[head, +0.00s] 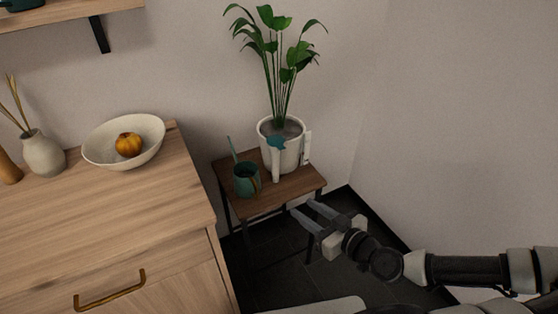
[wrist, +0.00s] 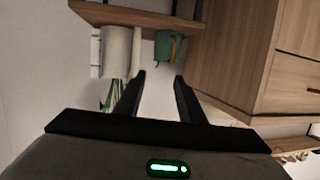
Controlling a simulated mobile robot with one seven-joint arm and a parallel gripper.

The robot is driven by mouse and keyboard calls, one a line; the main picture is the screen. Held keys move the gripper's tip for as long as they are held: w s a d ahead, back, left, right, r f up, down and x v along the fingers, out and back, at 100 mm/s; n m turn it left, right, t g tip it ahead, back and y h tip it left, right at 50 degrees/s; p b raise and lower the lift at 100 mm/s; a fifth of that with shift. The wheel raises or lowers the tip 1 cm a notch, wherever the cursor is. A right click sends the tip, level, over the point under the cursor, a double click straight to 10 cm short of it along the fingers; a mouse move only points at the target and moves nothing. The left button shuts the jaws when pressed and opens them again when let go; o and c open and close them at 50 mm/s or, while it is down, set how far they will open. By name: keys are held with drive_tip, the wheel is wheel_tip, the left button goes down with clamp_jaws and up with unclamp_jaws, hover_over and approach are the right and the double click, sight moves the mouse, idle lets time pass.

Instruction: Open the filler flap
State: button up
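A white plant pot (head: 291,153) stands on a small wooden side table (head: 305,182). A teal piece (head: 276,142), which looks like the filler flap, sits at the top of a pale spout (head: 276,165) on the pot's front. I cannot tell its exact state. My gripper (head: 302,208) is open and empty, in front of the table and apart from the pot. In the wrist view the pot (wrist: 117,48) appears upside down beyond the fingers (wrist: 160,76); the teal flap cannot be made out there.
A teal cup (head: 246,180) with a stick in it stands left of the pot; it also shows in the wrist view (wrist: 165,47). A leafy plant (head: 280,60) rises from the pot. A wooden cabinet (head: 190,215) is at left, a wall at right.

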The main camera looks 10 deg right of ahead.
wheel_tip(320, 180, up, 5)
drive_tip(key=w+d+m+t+h+b, duration=0.1)
drive_tip(key=w+d+m+t, duration=0.1)
drive_tip(key=w+d+t, duration=0.15)
approach(277, 142)
drive_tip(key=shift+t, duration=0.25)
drive_tip(key=x, duration=0.5)
drive_tip(key=shift+f+b, duration=0.15)
drive_tip(key=shift+b, duration=0.2)
drive_tip(key=shift+c, duration=0.4)
clamp_jaws()
